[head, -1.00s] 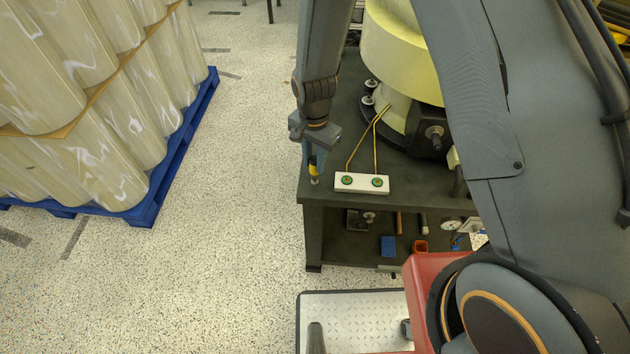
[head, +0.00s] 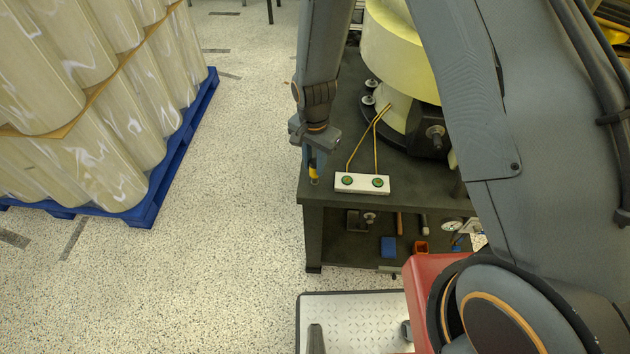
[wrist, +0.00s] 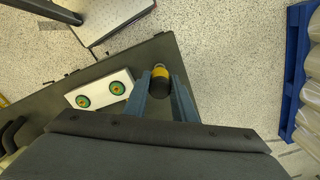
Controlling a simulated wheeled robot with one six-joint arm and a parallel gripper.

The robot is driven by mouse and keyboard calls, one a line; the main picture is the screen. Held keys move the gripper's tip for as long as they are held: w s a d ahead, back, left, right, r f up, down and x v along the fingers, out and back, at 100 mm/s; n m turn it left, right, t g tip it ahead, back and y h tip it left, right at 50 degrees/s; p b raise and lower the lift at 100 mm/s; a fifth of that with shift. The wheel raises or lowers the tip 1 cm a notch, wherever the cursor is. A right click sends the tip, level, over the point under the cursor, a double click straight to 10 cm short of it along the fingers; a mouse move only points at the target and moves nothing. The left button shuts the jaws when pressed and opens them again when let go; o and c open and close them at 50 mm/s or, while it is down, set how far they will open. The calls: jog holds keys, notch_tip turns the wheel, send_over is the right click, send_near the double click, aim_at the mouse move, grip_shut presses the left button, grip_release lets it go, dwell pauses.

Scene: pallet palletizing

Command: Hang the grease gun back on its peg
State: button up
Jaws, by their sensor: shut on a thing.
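My gripper (head: 315,152) is at the near left corner of the dark workbench, pointing down. Its blue-grey fingers are shut on a small upright tool with a yellow band and a dark body, which I take as the grease gun (head: 313,171). In the wrist view the grease gun (wrist: 160,80) sits between the two fingers (wrist: 161,97), seen nearly end-on. Its lower end is near the bench top; I cannot tell if it touches. Much of it is hidden by the fingers. I cannot make out the peg.
A white block with two green-ringed fittings (head: 362,183) lies right of the gripper, with two brass pipes running back to a large yellow machine (head: 403,45). Tools lie on the shelf below. A blue pallet (head: 172,168) of wrapped cylinders stands left across clear floor.

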jog(key=shift+f, duration=0.1)
jog(key=o, duration=1.1)
jog(key=shift+r+b, duration=1.25)
jog(key=shift+r, duration=2.65)
jog(key=s+d+r+n+b, duration=0.1)
jog(key=s+d+r+n, duration=0.1)
jog(key=d, duration=0.4)
jog(key=s+d+r+n+t+b, duration=0.1)
jog(key=s+d+r+n+b, duration=0.1)
jog(key=d, duration=0.4)
jog(key=s+d+r+n+b, duration=0.2)
jog(key=s+d+r+n, duration=0.1)
jog(key=s+d, duration=0.3)
jog(key=shift+s+d+r, duration=0.1)
jog(key=shift+d+r, duration=0.1)
jog(key=shift+r, duration=0.2)
